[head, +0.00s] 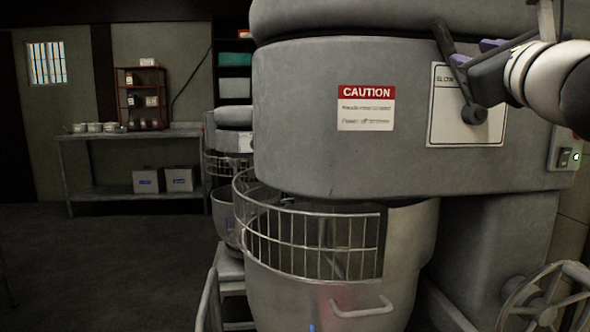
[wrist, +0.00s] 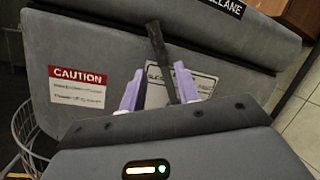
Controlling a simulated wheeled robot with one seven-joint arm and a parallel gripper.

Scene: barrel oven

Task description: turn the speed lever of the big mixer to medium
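The big mixer (head: 300,110) is a large grey machine with a rounded head. Its speed lever (head: 448,48) is a dark bar on a round pivot, in front of a white label plate (head: 437,135). The lever tilts up and to the left from the pivot in the head view. My gripper (head: 476,52) is at the lever's upper half, coming from the right. In the wrist view the lever (wrist: 158,45) runs between the two purple fingertips of my gripper (wrist: 157,85). The fingers are spread, with the right one closer to the lever; contact is unclear. The plate's lettering is mostly hidden.
A red and white caution label (head: 366,108) is left of the lever. A wire guard (head: 310,240) and bowl (head: 330,305) are below the mixer head. A switch box with a green light (head: 565,157) and a handwheel (head: 545,300) are at the right. A table (head: 95,136) stands behind.

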